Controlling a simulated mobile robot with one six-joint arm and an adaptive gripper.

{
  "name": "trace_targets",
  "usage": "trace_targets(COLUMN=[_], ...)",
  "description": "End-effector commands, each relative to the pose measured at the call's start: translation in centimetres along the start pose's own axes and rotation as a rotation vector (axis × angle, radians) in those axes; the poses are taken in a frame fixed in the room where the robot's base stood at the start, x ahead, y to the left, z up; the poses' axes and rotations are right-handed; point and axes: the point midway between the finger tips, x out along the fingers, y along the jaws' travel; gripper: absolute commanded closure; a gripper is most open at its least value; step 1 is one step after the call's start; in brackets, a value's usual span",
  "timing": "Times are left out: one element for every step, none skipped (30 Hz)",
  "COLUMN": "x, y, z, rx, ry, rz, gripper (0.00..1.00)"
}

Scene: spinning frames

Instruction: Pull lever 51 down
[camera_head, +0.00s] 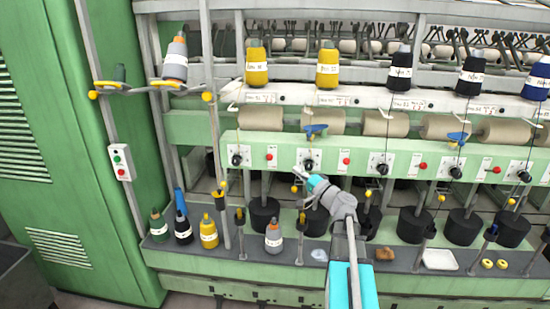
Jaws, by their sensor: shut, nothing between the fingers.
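A row of white panels with black levers runs along the green rail. One lever (237,159) is at the left, a second lever (308,161) is just above my gripper, and a third lever (382,168) is to the right. The printed numbers are too small to read, so I cannot tell which is lever 51. My gripper (297,173) is shut and empty, just below and left of the second lever. I cannot tell whether it touches the panel. My grey and turquoise arm reaches up from the bottom and hides part of the machine below.
Red buttons (346,160) sit beside the levers. Labelled yarn cones (327,68) stand above large beige rolls (385,122). Black cylinders (264,214) hang below the rail. The lower shelf holds small cones (274,235) and a white tray (440,260). A green cabinet (80,140) closes off the left.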

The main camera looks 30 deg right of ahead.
Motion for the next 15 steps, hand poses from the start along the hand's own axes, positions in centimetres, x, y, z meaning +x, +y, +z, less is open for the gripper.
trace_targets(x=[0.0, 0.0, 0.0, 0.0, 0.1, 0.1, 0.1, 0.2, 0.3, 0.4, 0.6, 0.8, 1.0, 1.3, 1.6], y=[0.0, 0.0, 0.0, 0.0, 0.0, 0.0, 0.0, 0.0, 0.0, 0.0, 0.0, 0.0, 0.0, 0.0, 0.0], z=[0.0, 0.0, 0.1, 0.1, 0.1, 0.1, 0.1, 0.1, 0.1, 0.1, 0.1, 0.1, 0.1, 0.1, 0.1], rx=[0.000, 0.000, 0.000, 0.000, 0.000, 0.000, 0.000, 0.000, 0.000, 0.000, 0.000, 0.000, 0.000, 0.000, 0.000], ry=[-0.001, -0.001, -0.001, -0.002, -0.002, -0.002, -0.002, -0.003, -0.003, -0.003, -0.003, -0.003, -0.004, -0.004, -0.004], rz=[0.000, 0.001, 0.001, 0.001, 0.001, 0.001, 0.001, 0.001, 0.001, 0.001, 0.001, 0.001, 0.001, 0.001, 0.001], gripper=[1.00, 1.00, 1.00, 1.00, 1.00, 1.00, 1.00, 1.00, 1.00, 1.00, 1.00, 1.00, 1.00, 1.00, 1.00])
